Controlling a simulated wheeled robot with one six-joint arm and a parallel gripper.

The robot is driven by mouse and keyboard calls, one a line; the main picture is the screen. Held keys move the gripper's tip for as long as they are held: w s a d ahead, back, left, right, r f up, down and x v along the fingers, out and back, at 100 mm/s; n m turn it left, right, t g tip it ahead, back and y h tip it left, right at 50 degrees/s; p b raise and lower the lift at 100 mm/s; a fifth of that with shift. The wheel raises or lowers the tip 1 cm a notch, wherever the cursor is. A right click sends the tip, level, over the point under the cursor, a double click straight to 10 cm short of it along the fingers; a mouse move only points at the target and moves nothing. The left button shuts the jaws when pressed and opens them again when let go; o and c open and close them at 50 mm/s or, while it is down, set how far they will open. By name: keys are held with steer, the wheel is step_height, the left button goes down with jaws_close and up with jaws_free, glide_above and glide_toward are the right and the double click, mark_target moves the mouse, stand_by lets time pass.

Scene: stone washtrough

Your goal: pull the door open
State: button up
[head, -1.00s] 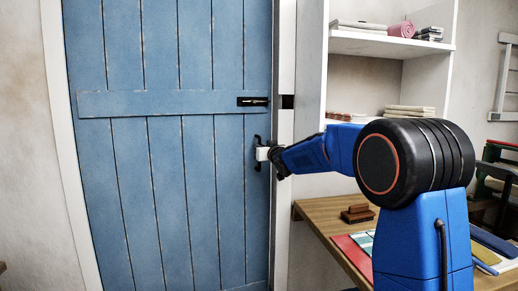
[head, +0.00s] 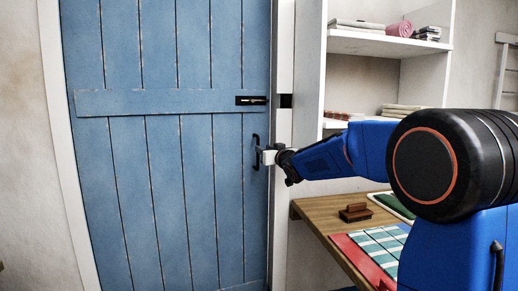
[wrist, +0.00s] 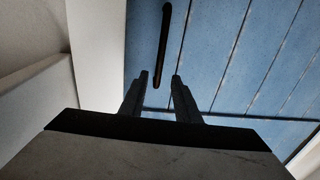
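The blue plank door (head: 170,190) appears shut in its white frame, and it fills the upper right of the wrist view (wrist: 225,50). Its black vertical handle (head: 256,152) is near the right edge. A black bolt (head: 251,100) sits above it on the crossbar. My gripper (head: 262,155) is just right of the handle in the head view. In the wrist view my gripper's two fingers (wrist: 160,76) are apart, with the handle (wrist: 163,45) lined up with the gap. The handle's lower end shows between the tips; I cannot tell whether it is within their reach.
White shelves (head: 385,43) with folded cloths and a pink roll (head: 400,29) stand right of the door. A wooden table (head: 325,212) below holds a brown block (head: 355,212) and folded cloths (head: 378,245). The area before the door's left part looks clear.

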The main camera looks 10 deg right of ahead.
steer(key=s+d, duration=0.1)
steer(key=s, duration=0.8)
steer(key=shift+s+d, duration=0.3)
steer(key=shift+d, duration=0.05)
steer(key=shift+w+a, duration=0.1)
jaws_close()
steer(key=m, duration=1.9)
glide_toward(241, 164)
steer(key=shift+h, duration=0.4)
steer(key=w, duration=0.3)
steer(key=w+a, duration=0.1)
steer(key=w, duration=0.2)
steer(key=shift+w+a, duration=0.15)
